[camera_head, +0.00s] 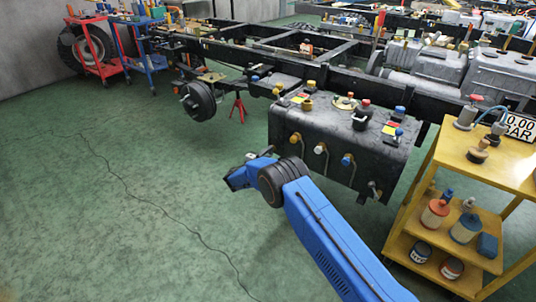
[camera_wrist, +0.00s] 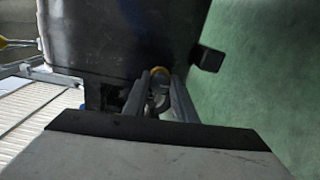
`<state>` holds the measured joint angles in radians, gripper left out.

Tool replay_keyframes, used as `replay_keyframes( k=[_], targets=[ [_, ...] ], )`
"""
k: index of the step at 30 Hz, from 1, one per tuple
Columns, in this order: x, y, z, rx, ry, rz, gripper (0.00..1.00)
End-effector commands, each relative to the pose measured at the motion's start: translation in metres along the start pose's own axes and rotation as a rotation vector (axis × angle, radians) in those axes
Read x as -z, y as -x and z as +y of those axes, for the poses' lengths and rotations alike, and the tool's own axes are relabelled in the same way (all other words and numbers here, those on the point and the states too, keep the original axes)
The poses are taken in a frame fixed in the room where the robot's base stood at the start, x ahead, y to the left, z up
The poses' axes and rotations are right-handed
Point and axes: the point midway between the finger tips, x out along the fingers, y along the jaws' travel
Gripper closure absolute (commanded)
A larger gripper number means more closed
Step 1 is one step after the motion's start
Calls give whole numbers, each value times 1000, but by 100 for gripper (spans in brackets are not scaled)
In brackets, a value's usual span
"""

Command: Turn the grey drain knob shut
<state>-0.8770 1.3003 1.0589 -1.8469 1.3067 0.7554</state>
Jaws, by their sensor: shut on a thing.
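The dark tank (camera_head: 335,140) hangs on the truck frame, with several coloured valves on its front face. My blue arm reaches to the tank's lower left end, and my gripper (camera_head: 238,180) is low there, partly hidden by my wrist. In the wrist view my gripper (camera_wrist: 162,90) has its two fingers closed around a small grey round piece, which looks like the grey drain knob (camera_wrist: 160,96). The knob's turn angle cannot be told. In the head view this knob is hidden.
A yellow cart (camera_head: 487,160) with bottles and tins stands at the right. A wheel hub (camera_head: 198,101) and a red stand (camera_head: 237,106) are beyond my gripper. A dark block (camera_wrist: 207,59) juts beside the fingers. The green floor at left is clear except for a cable (camera_head: 150,203).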

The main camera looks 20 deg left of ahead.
Motion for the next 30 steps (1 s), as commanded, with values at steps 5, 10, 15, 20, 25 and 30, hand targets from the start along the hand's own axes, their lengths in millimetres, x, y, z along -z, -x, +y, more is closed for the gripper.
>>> replay_keyframes(
  k=[5,10,15,20,25,30],
  targets=[
    [0,2,-3,2,-54,0,98],
    [0,2,-3,2,-78,0,98],
    [0,2,-3,2,-84,0,98],
    [0,1,-3,2,-84,0,98],
    [0,1,-3,2,-84,0,57],
    [0,1,-2,1,-84,0,57]
  ],
)
